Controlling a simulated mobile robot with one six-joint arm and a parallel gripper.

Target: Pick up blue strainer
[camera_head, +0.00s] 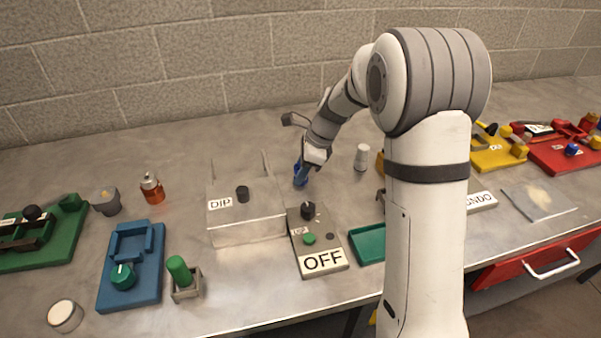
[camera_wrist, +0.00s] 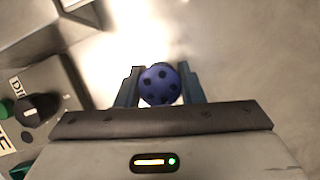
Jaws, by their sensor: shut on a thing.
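The blue strainer (camera_wrist: 159,85) shows in the wrist view as a round blue piece with dark holes. It sits between the two fingers of my gripper (camera_wrist: 160,88), which is shut on it. In the head view my gripper (camera_head: 303,172) points down behind the OFF panel, to the right of the grey DIP box. A bit of blue shows at the fingertips there, but I cannot tell strainer from finger. I cannot tell whether the strainer touches the table.
The DIP box (camera_head: 245,218) stands left of my gripper and the OFF panel (camera_head: 316,240) in front. A white cup (camera_head: 361,157) stands to the right. A green tray (camera_head: 368,245), a blue fixture (camera_head: 131,265) and an orange bottle (camera_head: 152,188) are on the metal table.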

